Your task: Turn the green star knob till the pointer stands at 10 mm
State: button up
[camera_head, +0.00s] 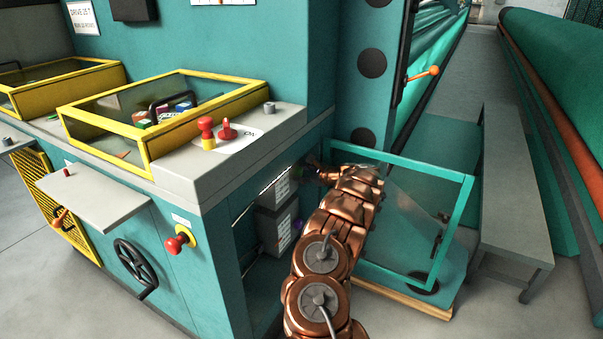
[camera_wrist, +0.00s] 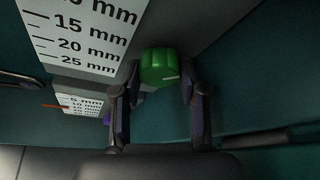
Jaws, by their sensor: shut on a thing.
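The green star knob (camera_wrist: 160,66) is in the upper middle of the wrist view, with a pale mark on its face. My gripper (camera_wrist: 160,80) is shut on it, one dark finger on each side. A large white scale plate (camera_wrist: 85,30) with mm marks, 15, 20 and 25 among them, is left of the knob. A smaller scale (camera_wrist: 80,103) lies below it. In the head view my arm largely hides the knob.
A teal-framed clear guard (camera_head: 415,164) stands right of my arm. The teal machine cabinet (camera_head: 215,245) is to the left, with a red knob (camera_head: 180,240) and a black handwheel (camera_head: 133,262). In the wrist view a dark bar (camera_wrist: 255,140) lies at right.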

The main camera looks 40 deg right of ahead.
jog(key=o, duration=1.1)
jog(key=shift+o, duration=0.2)
jog(key=shift+s, duration=0.1)
jog(key=shift+s+d+r, duration=0.1)
jog(key=shift+s+r, duration=0.2)
jog(key=shift+s, duration=0.25)
jog(key=v, duration=0.6)
jog(key=shift+s, duration=0.25)
